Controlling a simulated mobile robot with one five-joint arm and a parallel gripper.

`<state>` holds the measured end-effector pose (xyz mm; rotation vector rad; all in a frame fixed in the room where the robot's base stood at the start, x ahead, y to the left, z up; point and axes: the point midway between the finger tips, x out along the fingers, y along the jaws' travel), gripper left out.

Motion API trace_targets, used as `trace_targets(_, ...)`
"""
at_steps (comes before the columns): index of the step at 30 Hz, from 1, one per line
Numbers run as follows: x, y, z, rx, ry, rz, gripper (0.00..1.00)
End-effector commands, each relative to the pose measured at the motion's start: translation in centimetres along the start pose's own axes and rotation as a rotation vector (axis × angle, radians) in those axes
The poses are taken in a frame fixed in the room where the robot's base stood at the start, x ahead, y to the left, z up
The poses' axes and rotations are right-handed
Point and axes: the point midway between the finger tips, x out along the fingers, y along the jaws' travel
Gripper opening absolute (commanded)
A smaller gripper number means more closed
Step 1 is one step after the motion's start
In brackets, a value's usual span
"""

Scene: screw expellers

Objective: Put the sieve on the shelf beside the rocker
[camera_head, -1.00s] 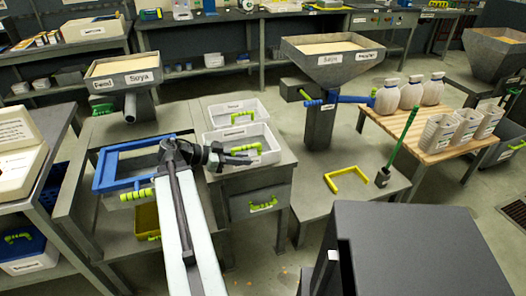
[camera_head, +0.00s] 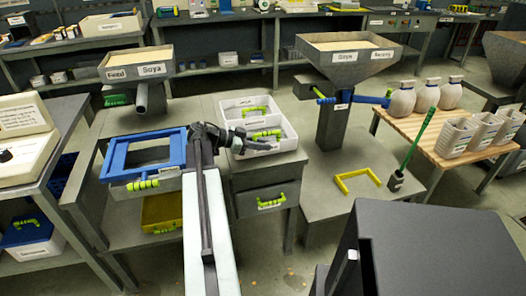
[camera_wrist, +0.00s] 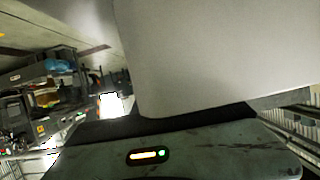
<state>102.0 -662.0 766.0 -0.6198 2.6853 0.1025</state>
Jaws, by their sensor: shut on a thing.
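A blue rectangular frame (camera_head: 112,163) with a grey middle and a green handle in front lies on the left bench; it may be the sieve or part of the rocker, and I cannot tell which. My gripper (camera_head: 272,147) points right from the end of my arm, over the front of a white divided tray (camera_head: 288,130) with green-handled items. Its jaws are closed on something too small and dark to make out. The wrist view shows a large pale surface close by and a dark panel with an orange light; neither jaws nor held thing can be told there.
A Soya hopper (camera_head: 138,65) stands behind the blue frame, and another hopper (camera_head: 347,60) at centre. A yellow bin (camera_head: 162,212) sits on the shelf below. A yellow U-shaped handle (camera_head: 357,181) and a green-handled brush (camera_head: 415,150) are to the right.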

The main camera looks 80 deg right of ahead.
Motion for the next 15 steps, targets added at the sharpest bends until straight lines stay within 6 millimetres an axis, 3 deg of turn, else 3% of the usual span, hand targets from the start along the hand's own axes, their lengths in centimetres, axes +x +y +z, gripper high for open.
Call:
trace_targets(1, 0.74, 0.08, 1.14, 0.002, 0.001, 0.003, 0.0)
trace_targets(11, 0.85, 0.13, 0.95, 0.003, 0.001, 0.006, 0.0)
trace_targets(12, 0.84, 0.14, 0.9, 0.003, 0.0, 0.006, 0.2)
trace_targets(14, 0.84, 0.14, 0.82, 0.003, 0.0, 0.007, 0.36)
trace_targets(15, 0.84, 0.14, 0.82, 0.003, 0.0, 0.007, 0.36)
